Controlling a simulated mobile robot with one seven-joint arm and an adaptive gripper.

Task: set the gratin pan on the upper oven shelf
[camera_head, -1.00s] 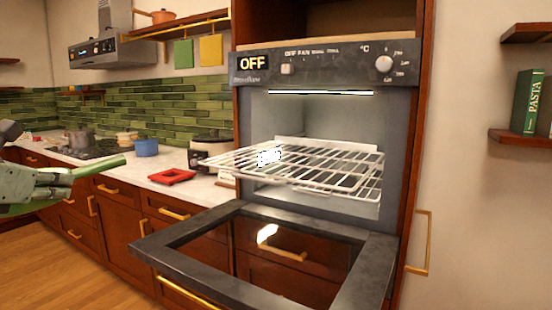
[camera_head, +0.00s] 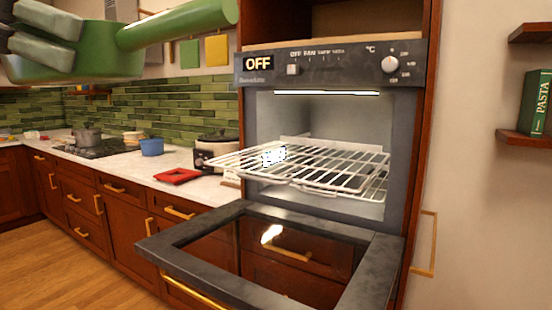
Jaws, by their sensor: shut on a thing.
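The green gratin pan (camera_head: 100,62) is at the top left, close to the camera, with its handle (camera_head: 185,25) reaching to the right. My gripper (camera_head: 45,35) is shut on the pan at its left side; part of the gripper is cut off by the frame. The pan is held in the air, left of the oven and higher than its racks. The upper oven shelf (camera_head: 300,155) is a white wire rack, pulled partly out of the oven (camera_head: 330,115). A second rack shows just below it. The upper rack looks empty.
The oven door (camera_head: 225,215) is folded down below the racks. To the left, the counter (camera_head: 120,170) carries a red trivet-like item (camera_head: 178,176), a slow cooker (camera_head: 212,150), a blue pot (camera_head: 151,147) and a stove. Wall shelves (camera_head: 525,137) are on the right.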

